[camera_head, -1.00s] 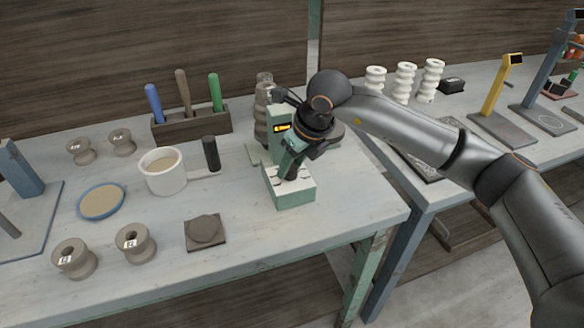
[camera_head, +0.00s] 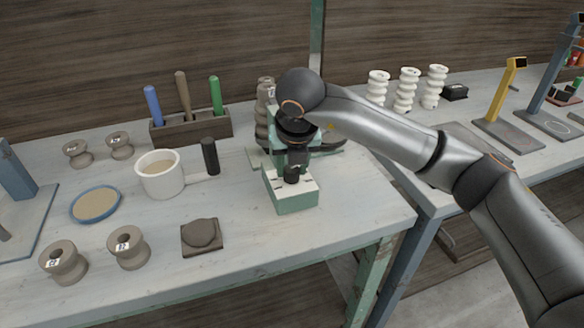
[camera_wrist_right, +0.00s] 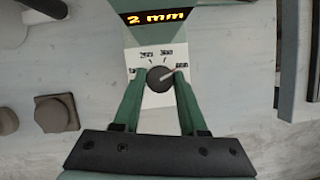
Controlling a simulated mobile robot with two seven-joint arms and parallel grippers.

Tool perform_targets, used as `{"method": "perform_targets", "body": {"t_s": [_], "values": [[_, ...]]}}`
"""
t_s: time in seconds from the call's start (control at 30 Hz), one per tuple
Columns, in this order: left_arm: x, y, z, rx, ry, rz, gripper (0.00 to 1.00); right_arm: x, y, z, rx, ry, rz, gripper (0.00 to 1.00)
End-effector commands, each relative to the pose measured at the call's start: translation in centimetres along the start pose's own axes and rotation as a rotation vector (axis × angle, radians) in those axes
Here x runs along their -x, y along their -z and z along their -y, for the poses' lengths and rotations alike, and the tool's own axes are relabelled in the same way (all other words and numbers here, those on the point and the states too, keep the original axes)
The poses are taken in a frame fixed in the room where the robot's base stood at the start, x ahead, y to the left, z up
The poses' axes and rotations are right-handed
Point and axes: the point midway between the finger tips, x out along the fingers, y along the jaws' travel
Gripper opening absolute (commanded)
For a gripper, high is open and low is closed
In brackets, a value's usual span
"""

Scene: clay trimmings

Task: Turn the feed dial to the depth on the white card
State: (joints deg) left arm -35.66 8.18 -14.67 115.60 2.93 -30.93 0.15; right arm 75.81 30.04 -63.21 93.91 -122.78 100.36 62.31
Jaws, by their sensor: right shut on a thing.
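The green feed machine (camera_head: 292,201) stands near the right end of the table, with a white dial plate on its front. In the right wrist view, the dark round feed dial (camera_wrist_right: 160,79) sits on the white plate (camera_wrist_right: 152,101). Its white pointer line points up and right, toward the rightmost mark. The small marks are blurred. The lit display (camera_wrist_right: 155,17) above reads "2 mm". My right gripper (camera_wrist_right: 160,74) is shut on the dial, one green finger at each side. My wrist hides the display in the head view. I cannot make out a separate white card. My left gripper is out of view.
A white cup (camera_head: 160,175), a blue-rimmed dish (camera_head: 96,204), several clay spools and a dark slab (camera_head: 201,237) lie left of the machine. A tool rack (camera_head: 190,125) stands behind. White ridged pieces (camera_head: 408,90) stand on the right table.

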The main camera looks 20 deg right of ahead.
Motion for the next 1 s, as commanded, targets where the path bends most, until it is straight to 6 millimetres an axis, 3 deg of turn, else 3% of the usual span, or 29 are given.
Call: {"method": "perform_targets", "body": {"t_s": [0.4, 0.43, 0.7, 1.0], "values": [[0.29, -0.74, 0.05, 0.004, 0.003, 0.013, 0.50, 0.07, -0.02, 0.00, -0.007, 0.003, 0.000, 0.00], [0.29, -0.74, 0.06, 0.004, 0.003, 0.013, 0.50, 0.07, -0.02, 0.00, -0.007, 0.003, 0.000, 0.43], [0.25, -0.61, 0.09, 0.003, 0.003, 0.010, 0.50, 0.03, -0.01, 0.00, -0.006, 0.002, 0.000, 0.72], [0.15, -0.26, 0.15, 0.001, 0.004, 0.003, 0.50, 0.38, -0.04, -0.01, -0.006, 0.002, 0.001, 0.72]]}}
